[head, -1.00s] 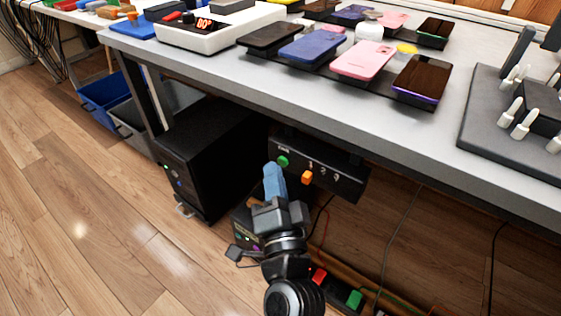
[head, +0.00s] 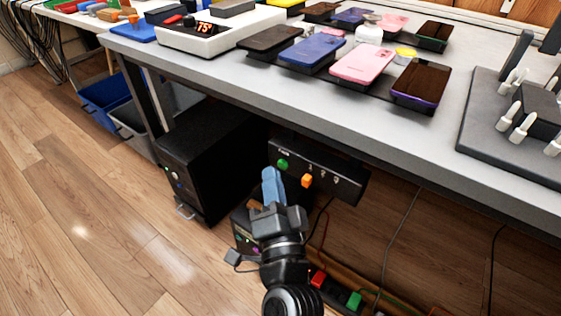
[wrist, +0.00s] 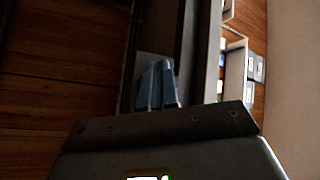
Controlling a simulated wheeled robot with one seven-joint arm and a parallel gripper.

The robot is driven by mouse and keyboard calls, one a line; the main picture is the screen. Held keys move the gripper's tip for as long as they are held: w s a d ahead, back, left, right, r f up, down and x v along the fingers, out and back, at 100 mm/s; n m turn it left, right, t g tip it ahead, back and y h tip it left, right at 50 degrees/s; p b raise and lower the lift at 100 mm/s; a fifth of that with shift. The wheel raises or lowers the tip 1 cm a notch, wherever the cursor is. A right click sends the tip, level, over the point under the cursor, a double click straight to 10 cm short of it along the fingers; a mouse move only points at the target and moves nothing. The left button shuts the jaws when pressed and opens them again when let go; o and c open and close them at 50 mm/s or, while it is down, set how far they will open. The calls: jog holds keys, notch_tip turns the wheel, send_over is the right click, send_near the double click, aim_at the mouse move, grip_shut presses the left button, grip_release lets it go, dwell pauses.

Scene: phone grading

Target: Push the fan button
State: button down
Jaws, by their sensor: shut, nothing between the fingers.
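A black control box (head: 335,183) hangs under the front edge of the table. It has a round green button (head: 283,164) at its left, an orange switch (head: 306,181) beside it and small marked controls to the right. The lettering is too small to read, so I cannot tell which is the fan button. My gripper (head: 269,173) is shut and empty, its blue fingers pointing up just left of and below the green button. Contact cannot be told. In the wrist view the closed fingers (wrist: 157,84) point at a dark surface; no button shows there.
The grey table (head: 440,150) overhangs the box and carries several phones and a white device with a lit display (head: 204,28). A black computer case (head: 205,160) stands left of my gripper. A power strip with red and green switches (head: 354,299) lies below right.

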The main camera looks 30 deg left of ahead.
jog(key=shift+s, duration=0.4)
jog(key=s+p, duration=0.4)
jog(key=s, duration=0.2)
jog(key=shift+a, duration=0.25)
